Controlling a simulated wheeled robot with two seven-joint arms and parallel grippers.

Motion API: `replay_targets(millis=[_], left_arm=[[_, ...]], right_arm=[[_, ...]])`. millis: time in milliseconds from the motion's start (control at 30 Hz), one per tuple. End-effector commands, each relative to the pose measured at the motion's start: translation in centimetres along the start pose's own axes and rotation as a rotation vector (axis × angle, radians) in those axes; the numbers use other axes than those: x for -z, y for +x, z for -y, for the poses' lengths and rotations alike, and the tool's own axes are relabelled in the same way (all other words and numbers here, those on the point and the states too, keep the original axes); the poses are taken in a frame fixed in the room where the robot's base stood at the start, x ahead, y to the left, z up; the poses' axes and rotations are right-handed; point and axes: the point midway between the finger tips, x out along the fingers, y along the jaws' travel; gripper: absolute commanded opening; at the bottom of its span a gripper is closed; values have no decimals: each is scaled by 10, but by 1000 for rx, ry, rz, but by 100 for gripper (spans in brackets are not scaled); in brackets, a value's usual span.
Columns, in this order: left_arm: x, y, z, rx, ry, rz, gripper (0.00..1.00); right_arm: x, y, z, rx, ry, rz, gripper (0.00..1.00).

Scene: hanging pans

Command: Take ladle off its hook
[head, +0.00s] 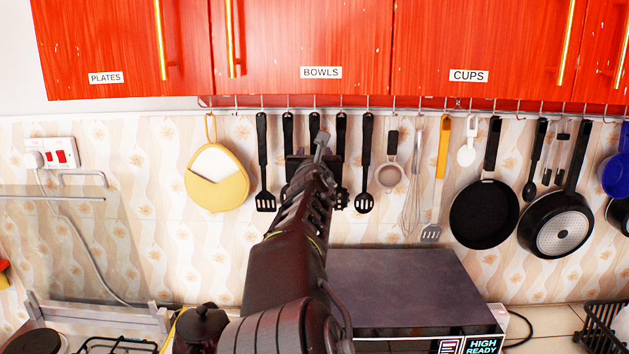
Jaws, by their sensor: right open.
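Several black-handled utensils hang from the rail in the middle of the head view. A black slotted turner (264,165) hangs at the left of this group and a black slotted spoon (365,165) at its right. The handles between them (288,130) show at the top, but my right arm hides most of their lower ends, so I cannot tell which is the ladle. My right gripper (320,150) is open in front of these middle handles; contact cannot be judged. A black spoon-like utensil (534,165) hangs farther right, between two pans. My left gripper is not in view.
A yellow pot holder (217,180) hangs left; a strainer (390,176), whisk (411,200), yellow-handled turner (440,170) and black pans (484,215) hang right. Red cupboards (300,45) overhang the rail (400,112). A dark-topped microwave (400,285) stands below.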

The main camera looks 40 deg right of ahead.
Motion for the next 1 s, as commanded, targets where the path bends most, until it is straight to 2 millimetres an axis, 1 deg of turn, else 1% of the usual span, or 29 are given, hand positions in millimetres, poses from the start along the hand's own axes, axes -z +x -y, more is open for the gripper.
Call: replay_targets(millis=[67,500,600,1000], left_arm=[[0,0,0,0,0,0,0],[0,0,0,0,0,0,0],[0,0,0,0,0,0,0],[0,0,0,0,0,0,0]], right_arm=[[0,0,0,0,0,0,43],[0,0,0,0,0,0,7],[0,0,0,0,0,0,0],[0,0,0,0,0,0,0]])
